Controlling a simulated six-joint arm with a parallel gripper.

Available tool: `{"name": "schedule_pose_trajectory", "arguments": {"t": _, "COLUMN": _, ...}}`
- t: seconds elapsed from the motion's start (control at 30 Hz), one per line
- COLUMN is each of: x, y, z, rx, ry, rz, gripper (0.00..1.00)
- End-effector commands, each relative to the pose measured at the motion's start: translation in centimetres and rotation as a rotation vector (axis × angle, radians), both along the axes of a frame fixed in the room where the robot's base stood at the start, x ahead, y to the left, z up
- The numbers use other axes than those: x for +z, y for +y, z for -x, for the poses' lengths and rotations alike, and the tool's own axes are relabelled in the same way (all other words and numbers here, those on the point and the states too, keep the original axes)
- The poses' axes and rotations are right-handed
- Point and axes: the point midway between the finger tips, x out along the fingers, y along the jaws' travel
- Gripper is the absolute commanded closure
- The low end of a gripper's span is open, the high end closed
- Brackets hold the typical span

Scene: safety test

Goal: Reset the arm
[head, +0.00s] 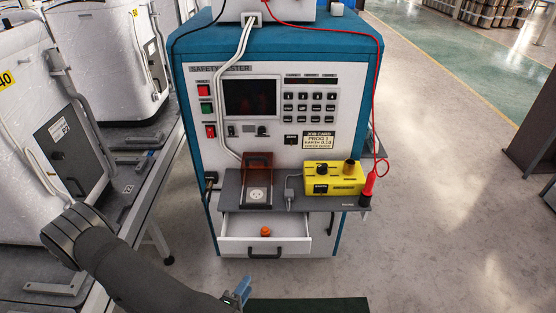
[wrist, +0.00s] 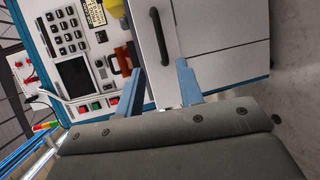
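My arm (head: 130,270) reaches in from the lower left in the head view. My gripper (head: 240,290) has blue fingers and is at the bottom, in front of the tester and short of its drawer. In the wrist view the two blue fingers of my gripper (wrist: 157,82) stand apart with nothing held between them. The safety tester (head: 215,130) is a blue and white cabinet with a dark screen and buttons. It also shows turned sideways in the wrist view (wrist: 97,95).
The tester's drawer (head: 265,245) is pulled out, with an orange object (head: 265,231) inside. A shelf above it carries a socket (head: 257,194) under a raised brown cover, a yellow box (head: 335,180) and a red probe (head: 369,184). White appliances (head: 40,130) stand left. Floor (head: 450,220) right is clear.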

Motion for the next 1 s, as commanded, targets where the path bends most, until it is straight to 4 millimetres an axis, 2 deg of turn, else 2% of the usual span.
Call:
{"name": "schedule_pose_trajectory", "arguments": {"t": 0.6, "x": -0.9, "y": -1.9, "z": -4.3, "rx": -0.002, "ry": 0.001, "rz": -0.001, "gripper": 0.66}}
{"name": "schedule_pose_trajectory", "arguments": {"t": 1.0, "x": -1.1, "y": -2.1, "z": -5.0, "rx": 0.001, "ry": 0.001, "rz": -0.001, "gripper": 0.66}}
